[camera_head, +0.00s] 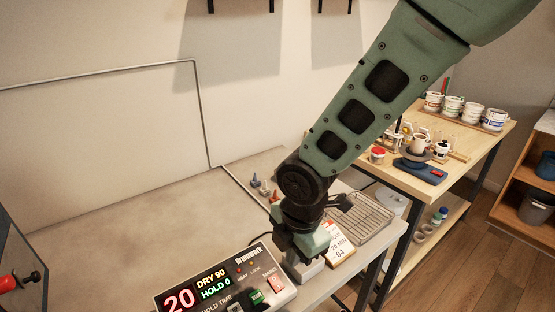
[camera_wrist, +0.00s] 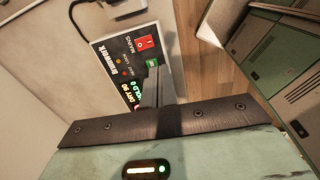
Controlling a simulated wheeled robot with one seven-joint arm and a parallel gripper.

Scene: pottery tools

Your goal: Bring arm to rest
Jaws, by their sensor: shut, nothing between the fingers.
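My arm (camera_head: 370,100) reaches down from the upper right in the head view. Its wrist end is beside the right end of a black control panel (camera_head: 225,268) with lit digits. My gripper (camera_wrist: 154,76) shows in the wrist view as narrow dark fingers, shut and empty. The fingertips appear over or very near the panel's green button (camera_wrist: 152,62), beside the red mains switch (camera_wrist: 145,42). I cannot tell whether they touch it. In the head view the fingertips are hidden or hard to make out.
A wire rack (camera_head: 362,218) and a printed card (camera_head: 340,243) lie just right of my wrist. A wooden table (camera_head: 480,150) with cups and tools stands at the right. The grey worktop (camera_head: 130,235) is clear at the left.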

